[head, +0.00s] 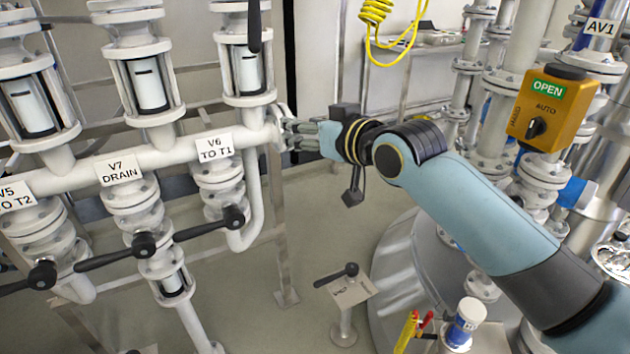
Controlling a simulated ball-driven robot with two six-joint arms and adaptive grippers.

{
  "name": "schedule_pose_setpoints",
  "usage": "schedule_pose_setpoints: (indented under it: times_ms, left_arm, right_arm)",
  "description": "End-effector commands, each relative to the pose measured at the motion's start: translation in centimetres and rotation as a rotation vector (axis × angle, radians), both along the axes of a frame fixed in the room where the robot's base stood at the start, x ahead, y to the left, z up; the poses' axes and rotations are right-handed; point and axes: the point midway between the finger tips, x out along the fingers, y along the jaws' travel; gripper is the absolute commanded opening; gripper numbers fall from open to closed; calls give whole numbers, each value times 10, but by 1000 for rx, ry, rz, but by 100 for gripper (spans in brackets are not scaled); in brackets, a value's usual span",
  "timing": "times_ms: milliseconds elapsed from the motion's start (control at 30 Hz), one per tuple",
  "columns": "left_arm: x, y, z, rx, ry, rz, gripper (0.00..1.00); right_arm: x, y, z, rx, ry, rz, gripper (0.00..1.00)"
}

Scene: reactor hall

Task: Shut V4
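No label reading V4 can be made out. The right arm reaches in from the lower right, and my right gripper (287,133) is at the right end of the horizontal white pipe (185,152). Its fingers point left; their gap is unclear, as is whether they touch the pipe end. Black levers show at V6 (233,217), V7 (143,244) and V5 (42,274). Another black lever (254,25) hangs upright at the top, its valve cut off. A low stand (345,322) carries a black lever (350,269) and a plate with unreadable text. My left gripper is out of view.
Sight glasses (149,84) stand above the pipe. A yellow AV1 switch box (553,108) reads OPEN at the right. A yellow coiled hose (376,12) hangs at the top. A rounded metal vessel (405,280) stands below my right arm.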

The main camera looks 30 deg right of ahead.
Motion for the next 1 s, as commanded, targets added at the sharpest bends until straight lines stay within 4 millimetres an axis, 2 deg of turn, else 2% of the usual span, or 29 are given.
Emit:
schedule_pose_setpoints:
  times_ms: [33, 200, 400, 600, 867, 1000]
  left_arm:
    - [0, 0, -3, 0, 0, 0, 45]
    - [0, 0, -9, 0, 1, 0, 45]
    - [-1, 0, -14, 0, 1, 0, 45]
    - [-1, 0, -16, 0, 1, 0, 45]
    - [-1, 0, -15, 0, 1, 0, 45]
    - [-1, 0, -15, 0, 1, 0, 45]
  right_arm:
    - [-1, -1, -14, 1, 18, -4, 45]
    - [-6, -5, -49, -1, 71, -15, 45]
    - [-12, -8, -80, -2, 116, -24, 45]
    - [-14, -9, -92, -3, 136, -29, 45]
    - [-15, -9, -93, -3, 138, -29, 45]
    - [-15, -9, -93, -3, 138, -29, 29]
